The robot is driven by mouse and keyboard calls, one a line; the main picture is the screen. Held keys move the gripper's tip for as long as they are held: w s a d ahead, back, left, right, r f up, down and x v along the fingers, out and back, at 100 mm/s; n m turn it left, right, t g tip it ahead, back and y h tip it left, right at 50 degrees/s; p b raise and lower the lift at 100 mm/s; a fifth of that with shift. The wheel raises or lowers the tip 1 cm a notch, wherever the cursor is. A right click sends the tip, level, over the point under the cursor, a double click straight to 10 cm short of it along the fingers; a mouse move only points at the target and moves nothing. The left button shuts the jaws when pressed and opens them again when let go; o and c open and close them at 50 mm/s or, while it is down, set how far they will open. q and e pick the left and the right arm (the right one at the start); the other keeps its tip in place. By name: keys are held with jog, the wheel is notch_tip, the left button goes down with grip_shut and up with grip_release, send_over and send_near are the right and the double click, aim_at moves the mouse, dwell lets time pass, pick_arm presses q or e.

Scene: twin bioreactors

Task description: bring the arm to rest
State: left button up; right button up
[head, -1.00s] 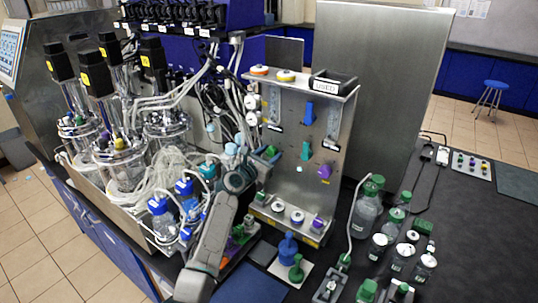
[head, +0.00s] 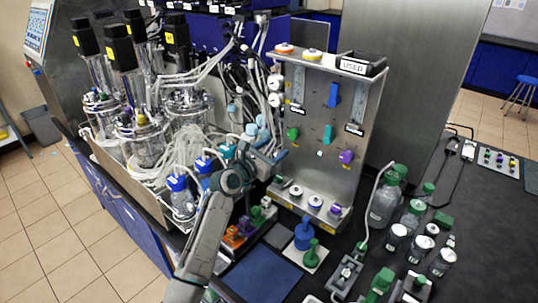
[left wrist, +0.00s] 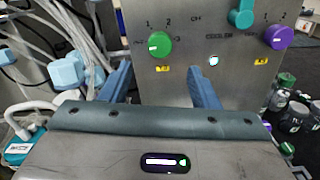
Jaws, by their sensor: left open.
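My left arm (head: 205,240) reaches up from the bottom of the head view. Its gripper (head: 274,157) is beside the lower left of the steel panel (head: 312,165), below a green knob (head: 292,133). In the left wrist view the two blue fingers (left wrist: 160,85) stand wide apart with nothing between them. Beyond them is the panel's bare face (left wrist: 165,85). The green knob (left wrist: 159,44) is above and between the fingers, apart from them. A teal knob (left wrist: 241,15) and a purple knob (left wrist: 279,37) are at the right. My right gripper is not seen.
Tubing (head: 185,150) and glass bioreactor vessels (head: 140,135) crowd the left of the gripper. Blue-capped bottles (head: 180,195) stand close to the arm. Green-capped bottles (head: 385,200) stand on the dark bench at right. A blue mat (head: 262,278) lies bare in front.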

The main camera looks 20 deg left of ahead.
pick_arm(q)
jog(key=shift+v, duration=0.85)
